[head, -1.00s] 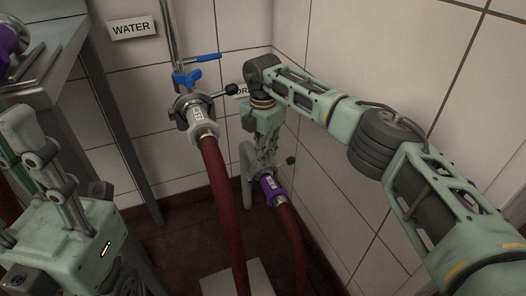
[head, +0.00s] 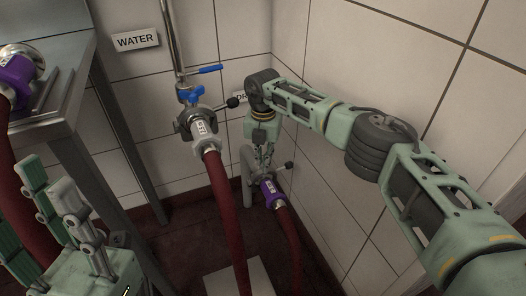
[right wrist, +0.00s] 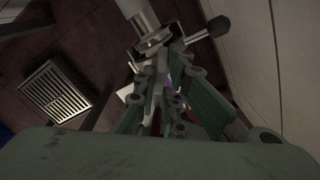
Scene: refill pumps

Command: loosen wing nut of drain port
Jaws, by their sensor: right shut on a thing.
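The drain port is the low pipe fitting (head: 247,172) in the corner, with a purple-collared hose end (head: 271,193) on it. A short black-knobbed handle (head: 289,165) sticks out to its right; a black-knobbed handle (right wrist: 210,28) also shows in the right wrist view. My right gripper (head: 262,168) reaches down onto the fitting from above, shut on a small part that its fingers hide, apparently the wing nut. In the right wrist view its fingers (right wrist: 163,70) close in at the metal clamp. My left gripper (head: 48,178) is open and empty at the lower left.
The water outlet (head: 195,122), with a blue lever and red hose (head: 224,200), stands left of my right gripper. A steel table (head: 62,130) with another purple hose end (head: 14,76) is at the left. Tiled walls are close on the right. A drain grate (right wrist: 57,88) lies in the floor.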

